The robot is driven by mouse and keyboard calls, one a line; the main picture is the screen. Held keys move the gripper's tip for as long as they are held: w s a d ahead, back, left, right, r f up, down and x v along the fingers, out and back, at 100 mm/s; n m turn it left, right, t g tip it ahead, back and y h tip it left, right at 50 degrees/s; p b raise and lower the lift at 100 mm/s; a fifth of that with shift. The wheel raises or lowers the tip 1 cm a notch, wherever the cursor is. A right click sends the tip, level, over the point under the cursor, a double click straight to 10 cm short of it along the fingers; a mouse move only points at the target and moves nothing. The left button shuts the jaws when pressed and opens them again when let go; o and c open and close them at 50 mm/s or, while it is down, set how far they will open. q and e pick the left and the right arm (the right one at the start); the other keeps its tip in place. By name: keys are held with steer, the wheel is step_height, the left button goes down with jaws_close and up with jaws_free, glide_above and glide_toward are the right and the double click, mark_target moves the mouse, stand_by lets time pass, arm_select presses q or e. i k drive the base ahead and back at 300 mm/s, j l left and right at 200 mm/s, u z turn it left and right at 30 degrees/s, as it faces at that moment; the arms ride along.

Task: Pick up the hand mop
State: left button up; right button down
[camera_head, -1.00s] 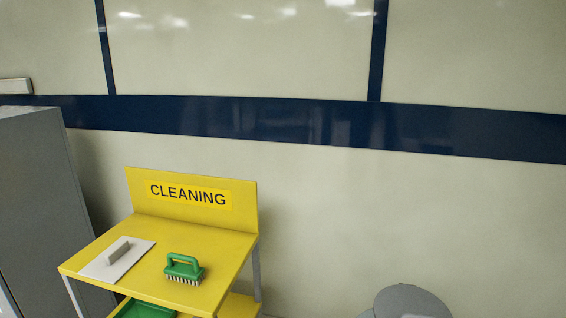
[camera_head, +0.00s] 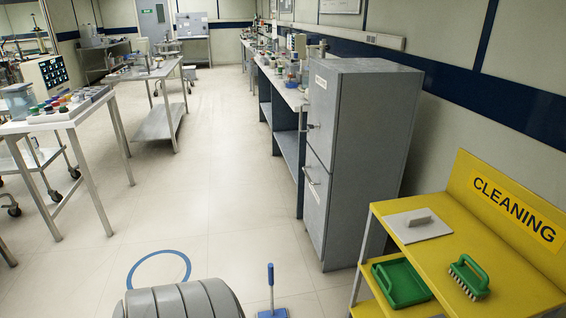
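A blue-handled tool with a flat blue foot (camera_head: 271,292) is on the floor at the bottom middle, partly cut off by the frame. Neither of my grippers is in view.
A green tray (camera_head: 401,283) is on the cart's lower shelf. A tall grey cabinet (camera_head: 365,150) stands just beyond the cart. Lab tables (camera_head: 70,118) line the left side.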

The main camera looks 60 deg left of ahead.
mark_target(283, 313)
steer(key=u, duration=2.1)
